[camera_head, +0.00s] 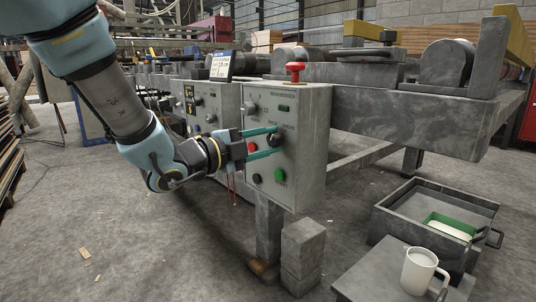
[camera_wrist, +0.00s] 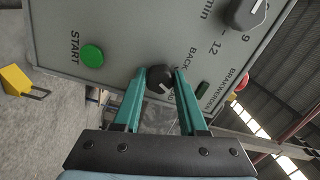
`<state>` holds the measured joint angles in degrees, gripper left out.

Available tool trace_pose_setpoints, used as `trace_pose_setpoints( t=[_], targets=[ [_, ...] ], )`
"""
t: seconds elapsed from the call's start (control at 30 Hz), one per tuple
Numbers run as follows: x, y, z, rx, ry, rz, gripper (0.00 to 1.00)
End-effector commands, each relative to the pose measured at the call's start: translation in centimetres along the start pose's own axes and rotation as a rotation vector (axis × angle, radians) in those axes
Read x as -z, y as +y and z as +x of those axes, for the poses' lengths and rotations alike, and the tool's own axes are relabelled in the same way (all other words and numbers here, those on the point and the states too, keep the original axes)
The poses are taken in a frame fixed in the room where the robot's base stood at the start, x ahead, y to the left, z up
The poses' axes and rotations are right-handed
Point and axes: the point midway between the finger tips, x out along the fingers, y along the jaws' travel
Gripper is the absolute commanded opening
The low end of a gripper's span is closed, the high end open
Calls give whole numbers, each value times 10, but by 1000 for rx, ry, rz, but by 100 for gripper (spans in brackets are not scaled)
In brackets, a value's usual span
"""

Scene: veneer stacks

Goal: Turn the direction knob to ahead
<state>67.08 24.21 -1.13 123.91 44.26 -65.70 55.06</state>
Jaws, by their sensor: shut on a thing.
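The direction knob is a round black knob (camera_head: 273,140) on the grey control box (camera_head: 311,150). It also shows in the wrist view (camera_wrist: 158,79), with a small pale mark on its face. The word BACK is printed beside it; the other lettering there is partly hidden by a finger. My gripper (camera_head: 279,141) reaches the box from the left. Its two teal fingers stand on either side of the knob and are shut on it, as the wrist view (camera_wrist: 160,74) shows. I cannot tell exactly where the mark points.
A larger dial (camera_wrist: 245,12) and a green START button (camera_wrist: 92,55) are on the same panel. A red button (camera_head: 253,147) is close to my fingers. A red mushroom button (camera_head: 295,70) tops the box. A mug (camera_head: 419,271) stands low at the right.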

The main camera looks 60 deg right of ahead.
Motion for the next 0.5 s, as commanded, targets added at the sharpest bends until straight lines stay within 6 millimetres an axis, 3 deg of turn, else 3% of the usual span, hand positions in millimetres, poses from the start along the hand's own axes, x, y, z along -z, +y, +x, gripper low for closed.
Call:
trace_pose_setpoints(
  t=[0.5],
  targets=[
    [0, 1, 0, -3, 1, 129, 0]
  ],
)
